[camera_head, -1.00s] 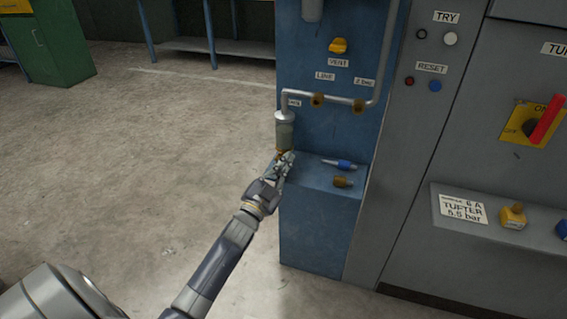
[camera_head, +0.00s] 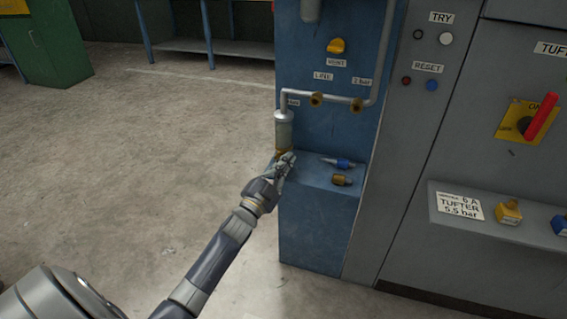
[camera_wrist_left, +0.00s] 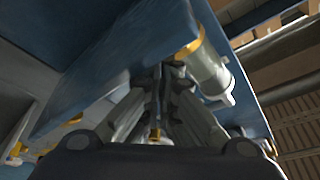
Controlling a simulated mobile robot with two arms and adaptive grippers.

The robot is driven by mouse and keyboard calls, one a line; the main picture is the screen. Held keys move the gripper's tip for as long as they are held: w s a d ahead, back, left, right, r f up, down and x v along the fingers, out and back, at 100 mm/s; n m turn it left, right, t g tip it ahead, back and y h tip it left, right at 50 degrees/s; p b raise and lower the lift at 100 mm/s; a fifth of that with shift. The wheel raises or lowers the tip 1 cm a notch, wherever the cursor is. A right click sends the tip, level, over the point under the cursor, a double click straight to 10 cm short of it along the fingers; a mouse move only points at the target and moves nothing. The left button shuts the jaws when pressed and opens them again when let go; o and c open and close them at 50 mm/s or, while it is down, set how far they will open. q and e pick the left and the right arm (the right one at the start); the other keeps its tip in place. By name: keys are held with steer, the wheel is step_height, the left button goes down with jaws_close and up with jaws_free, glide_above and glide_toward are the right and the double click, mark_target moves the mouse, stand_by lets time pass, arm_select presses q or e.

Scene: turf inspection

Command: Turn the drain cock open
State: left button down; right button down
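The clear bowl (camera_head: 284,132) hangs under the pipe at the left edge of the blue panel. A brass-yellow part (camera_head: 281,153) shows at its lower end, partly behind my left gripper (camera_head: 287,160). In the left wrist view, the bowl's pale body and yellow ring (camera_wrist_left: 191,47) are just beyond my left fingertips (camera_wrist_left: 170,68). The fingers converge with a narrow dark gap between them. A small brass piece (camera_wrist_left: 155,134) shows low between the fingers. I cannot tell whether the fingers touch the drain cock, whose handle is not clearly visible. My right gripper is not in view.
A blue-tipped fitting (camera_head: 343,163) and a brass fitting (camera_head: 342,180) lie on the blue ledge (camera_head: 318,178) right of my gripper. The yellow vent knob (camera_head: 337,46) and brass pipe valves (camera_head: 316,99) are above. The floor to the left is clear.

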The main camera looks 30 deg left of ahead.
arm_select(q)
steer(key=shift+a, duration=0.1)
stand_by(0.5)
steer(key=shift+m, duration=0.3)
